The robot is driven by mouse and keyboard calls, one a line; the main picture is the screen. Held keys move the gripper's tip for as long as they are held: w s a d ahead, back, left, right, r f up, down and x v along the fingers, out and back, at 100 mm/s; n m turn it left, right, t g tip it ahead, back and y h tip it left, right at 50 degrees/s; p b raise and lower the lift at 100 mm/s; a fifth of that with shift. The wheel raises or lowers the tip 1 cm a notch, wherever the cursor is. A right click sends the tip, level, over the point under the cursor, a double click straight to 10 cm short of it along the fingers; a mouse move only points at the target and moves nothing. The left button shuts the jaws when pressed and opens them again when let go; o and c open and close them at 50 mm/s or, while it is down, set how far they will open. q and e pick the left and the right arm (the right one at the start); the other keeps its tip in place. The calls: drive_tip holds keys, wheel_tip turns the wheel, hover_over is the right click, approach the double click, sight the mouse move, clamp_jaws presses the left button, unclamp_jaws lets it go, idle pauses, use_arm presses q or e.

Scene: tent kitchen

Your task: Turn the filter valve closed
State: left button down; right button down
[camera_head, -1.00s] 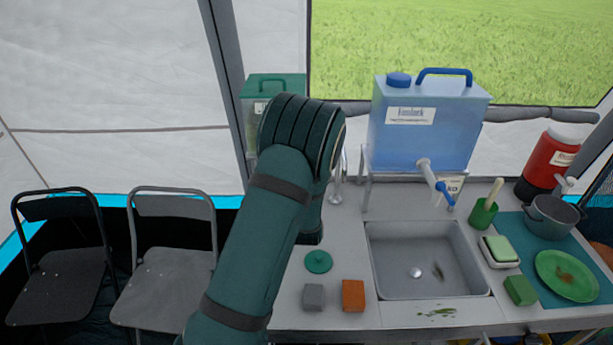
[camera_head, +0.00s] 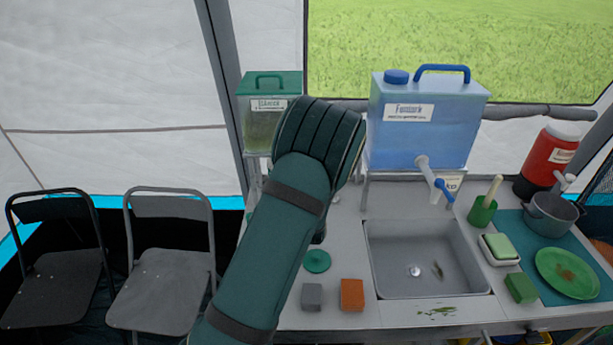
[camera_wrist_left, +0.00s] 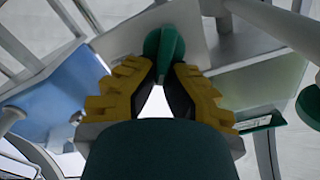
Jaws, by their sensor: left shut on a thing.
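The green filter valve (camera_wrist_left: 163,44), a round knob with a raised grip, shows in the left wrist view. My left gripper (camera_wrist_left: 162,76) has yellow-and-black fingers closed in on the near end of that grip, one on each side. In the head view my left arm hides the gripper and the valve. The filter tank (camera_head: 268,112), a clear box with a green lid and a label, stands behind my arm at the back left of the counter. My right gripper is in neither view.
A blue water tank (camera_head: 425,140) on a stand, with a blue-handled tap (camera_head: 440,188), is right of my arm. Below it is a sink (camera_head: 428,265). A green lid (camera_head: 316,261), a grey block (camera_head: 312,297) and an orange block (camera_head: 352,295) lie on the near counter.

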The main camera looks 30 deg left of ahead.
use_arm(q)
drive_tip(key=m, duration=0.6)
drive_tip(key=shift+w+d+f+m, duration=0.15)
drive_tip(key=shift+w+f+m, duration=0.1)
drive_tip(key=shift+f+m, duration=0.05)
drive_tip(key=m, duration=0.4)
drive_tip(key=shift+f+m, duration=0.35)
drive_tip(key=shift+m, duration=0.05)
drive_tip(key=c, duration=1)
unclamp_jaws()
drive_tip(key=shift+c, duration=0.2)
drive_tip(key=v, duration=1.1)
drive_tip(key=shift+s+d+f, duration=0.2)
drive_tip(key=shift+s+f, duration=0.05)
drive_tip(key=shift+f, duration=0.05)
